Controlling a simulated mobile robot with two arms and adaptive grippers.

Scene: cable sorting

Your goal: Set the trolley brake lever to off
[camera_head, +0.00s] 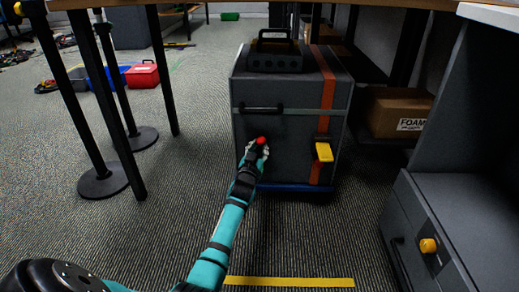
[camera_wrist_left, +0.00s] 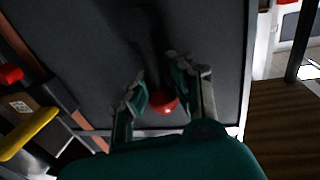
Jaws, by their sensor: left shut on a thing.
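The trolley (camera_head: 280,150) is a dark grey box with an orange-red strap and stands under the table. A red ball knob (camera_head: 261,140), which I take for the brake lever's end, is at its front face. My left gripper (camera_head: 253,152) reaches up to the knob from below and is shut on it. In the left wrist view, the red knob (camera_wrist_left: 163,103) sits between the two fingers of the gripper (camera_wrist_left: 158,88). The lever's shaft is hard to make out against the dark face, and no off marking is readable. My right gripper is not in view.
A yellow latch (camera_head: 323,152) hangs on the strap, right of the knob. Black table legs (camera_head: 160,70) stand at left. A grey cabinet (camera_head: 450,215) with a yellow knob and a cardboard box (camera_head: 398,113) are at right. Carpet before the trolley is clear.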

